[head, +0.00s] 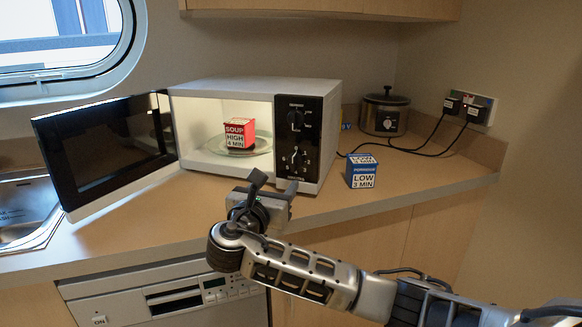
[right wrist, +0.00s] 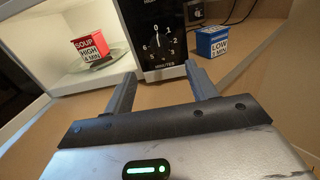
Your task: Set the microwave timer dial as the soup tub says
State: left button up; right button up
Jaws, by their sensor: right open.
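The microwave (head: 330,90) stands on the counter with its door (head: 100,150) swung open to the left. The red soup tub (head: 240,132) sits inside on the glass plate and reads "SOUP HIGH 4 MIN". On the black panel are an upper dial (head: 296,120) and a lower timer dial (head: 297,158); the timer dial also shows in the right wrist view (right wrist: 158,50), marked with numbers and "MINUTES". My right gripper (head: 275,184) is open and empty, in front of the panel and apart from it. In the right wrist view its fingers (right wrist: 160,85) frame the timer dial from below. My left gripper is not in view.
A blue and white porridge tub (head: 362,171) reading "LOW 3 MIN" stands right of the microwave. A slow cooker (head: 385,112) stands behind it, near plugged cables (head: 465,106). A sink (head: 25,210) is at the left. The front counter is mostly clear.

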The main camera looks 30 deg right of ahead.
aim_at(293, 164)
jog(key=x, duration=1)
jog(key=shift+w+d, duration=0.2)
jog(key=shift+w, duration=0.05)
jog(key=c, duration=1)
